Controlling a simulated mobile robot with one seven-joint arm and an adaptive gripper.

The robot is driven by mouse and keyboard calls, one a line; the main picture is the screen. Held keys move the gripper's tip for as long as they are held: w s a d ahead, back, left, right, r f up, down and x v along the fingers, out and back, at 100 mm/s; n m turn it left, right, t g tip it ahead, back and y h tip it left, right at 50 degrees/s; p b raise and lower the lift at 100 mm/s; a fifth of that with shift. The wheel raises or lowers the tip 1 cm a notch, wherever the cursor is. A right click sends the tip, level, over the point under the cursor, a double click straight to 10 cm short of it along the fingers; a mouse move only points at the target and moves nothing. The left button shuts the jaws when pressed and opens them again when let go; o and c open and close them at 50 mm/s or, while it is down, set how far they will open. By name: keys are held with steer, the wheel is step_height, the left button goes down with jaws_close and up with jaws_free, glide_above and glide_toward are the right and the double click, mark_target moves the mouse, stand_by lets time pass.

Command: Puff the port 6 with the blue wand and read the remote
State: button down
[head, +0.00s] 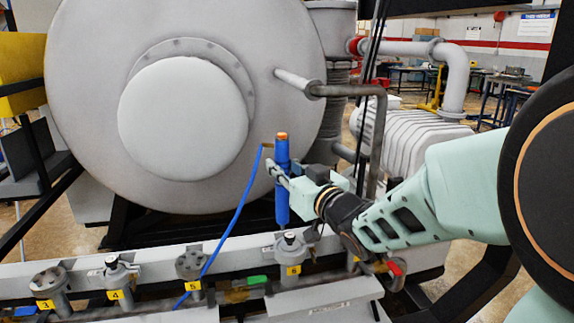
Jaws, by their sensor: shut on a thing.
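The blue wand (282,152) is upright in the middle of the head view, with an orange top. A thin blue hose (236,210) leaves it near the top and runs down left. My gripper (281,179) is shut around the middle of the wand, reaching in from the right. Port 6 (290,250) is a grey fitting with a yellow tag on the manifold, just below the wand's lower end. Whether the wand touches the port, I cannot tell. I cannot make out a remote in this view.
Ports 5 (190,266), 4 (117,272) and 3 (48,284) stand left along the grey manifold rail. The large round furnace door (90,100) is close behind the wand. A bent pipe (378,140) and dark cables stand right of my gripper. A red-handled valve (394,268) sits lower right.

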mark_target(286, 201)
steer(key=shift+f+b, duration=2.95)
steer(key=shift+f, duration=0.85)
steer(key=shift+f+b, duration=0.25)
steer(key=shift+b, duration=0.05)
steer(key=c, duration=1.6)
jaws_free()
